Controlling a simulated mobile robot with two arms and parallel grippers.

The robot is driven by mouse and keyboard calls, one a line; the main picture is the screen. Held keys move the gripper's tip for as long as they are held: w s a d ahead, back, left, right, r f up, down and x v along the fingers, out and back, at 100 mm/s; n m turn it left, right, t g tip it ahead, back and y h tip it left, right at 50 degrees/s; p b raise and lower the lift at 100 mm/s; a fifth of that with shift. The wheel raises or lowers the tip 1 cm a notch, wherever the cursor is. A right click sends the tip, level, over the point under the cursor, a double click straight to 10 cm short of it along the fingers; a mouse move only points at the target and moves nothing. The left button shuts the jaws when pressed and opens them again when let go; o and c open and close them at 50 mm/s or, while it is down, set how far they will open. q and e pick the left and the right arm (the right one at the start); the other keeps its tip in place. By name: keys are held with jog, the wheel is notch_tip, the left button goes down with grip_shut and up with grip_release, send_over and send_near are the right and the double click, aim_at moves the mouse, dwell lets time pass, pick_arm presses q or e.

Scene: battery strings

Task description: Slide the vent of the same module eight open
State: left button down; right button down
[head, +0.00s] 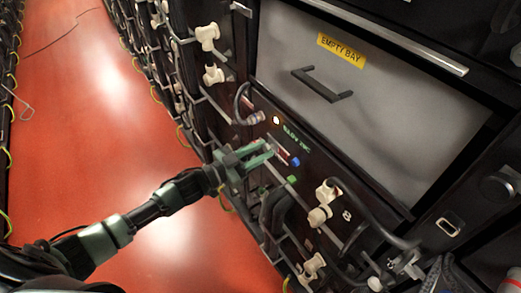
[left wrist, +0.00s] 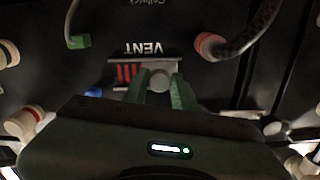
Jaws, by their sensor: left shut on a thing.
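The vent (head: 283,153) is a small pale slider plate with red slots on the front of a black module (head: 335,178). My left gripper (head: 268,153) reaches in from the left to the vent. In the left wrist view its green fingers (left wrist: 161,88) are shut on the knob, one on each side. I cannot read the module's number. My right gripper is not in view.
Blue (head: 295,160) and green (head: 292,179) connectors sit beside the vent. White plugs with thick cables (head: 328,192) stick out at the lower right. A grey panel with a handle (head: 322,84) and "EMPTY BAY" label is above.

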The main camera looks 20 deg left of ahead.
pick_arm(q)
jog(key=shift+w+a+r+y, duration=0.15)
jog(key=shift+y, duration=0.15)
jog(key=c, duration=1.1)
grip_release()
jog(key=shift+a, duration=0.2)
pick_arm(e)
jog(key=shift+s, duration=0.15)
pick_arm(q)
jog(key=shift+s, duration=0.35)
jog(key=v, duration=0.7)
jog(key=shift+a+f, duration=0.25)
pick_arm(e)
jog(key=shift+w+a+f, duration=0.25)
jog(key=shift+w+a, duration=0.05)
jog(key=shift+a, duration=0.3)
